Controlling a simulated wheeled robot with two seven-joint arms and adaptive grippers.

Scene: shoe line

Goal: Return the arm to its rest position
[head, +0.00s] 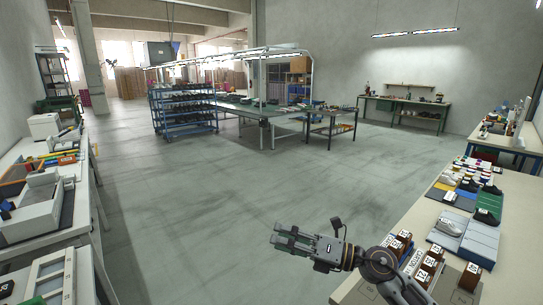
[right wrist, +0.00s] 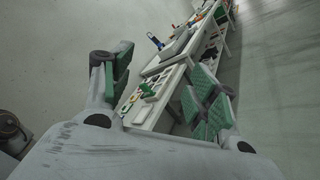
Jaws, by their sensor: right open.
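My right arm reaches in from the lower right of the head view. Its gripper (head: 292,243) is open and empty, held out over the bare floor to the left of the right-hand table (head: 395,236). In the right wrist view the two green-padded fingers (right wrist: 158,92) stand wide apart with nothing between them. Beyond them, farther off, the white left-hand bench shows. My left gripper is not in the head view.
Brown numbered blocks (head: 431,262) stand on the right-hand table near my right forearm. Shoes rest on coloured mats (head: 465,238) behind them. A white bench (head: 75,236) lines the left side. A blue shoe rack (head: 185,112) stands far back. The middle floor is clear.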

